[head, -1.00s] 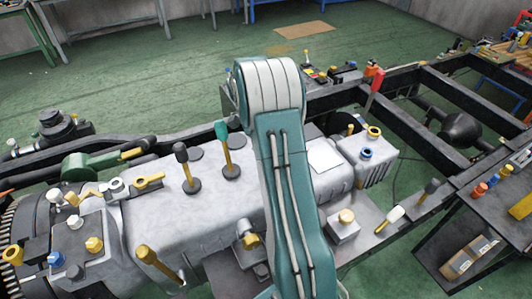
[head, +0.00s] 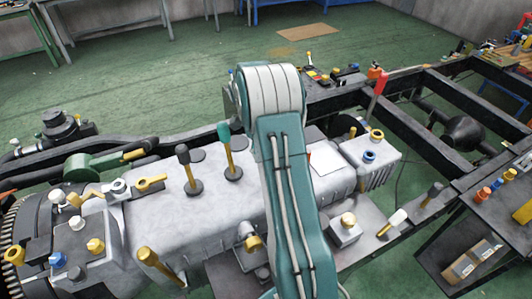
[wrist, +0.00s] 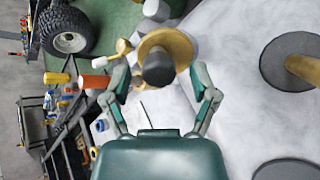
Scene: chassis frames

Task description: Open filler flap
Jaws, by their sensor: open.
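My gripper (wrist: 162,95) shows in the wrist view with its two fingers spread wide and nothing held between them. A dark grey round knob (wrist: 158,69) with a wide gold disc (wrist: 178,44) behind it lies just beyond and between the fingertips. I cannot tell whether the fingers touch it, or whether this is the filler flap. In the head view my arm hides my gripper and what is in front of it. No part there can be told for sure as the filler flap.
The grey gearbox housing (head: 150,222) carries upright levers with a grey knob (head: 183,153) and a teal knob (head: 223,132). A finned box (head: 378,170) with yellow and blue caps stands to the right. Black chassis rails (head: 415,108) run behind it. A dark cart (head: 475,222) stands at the right.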

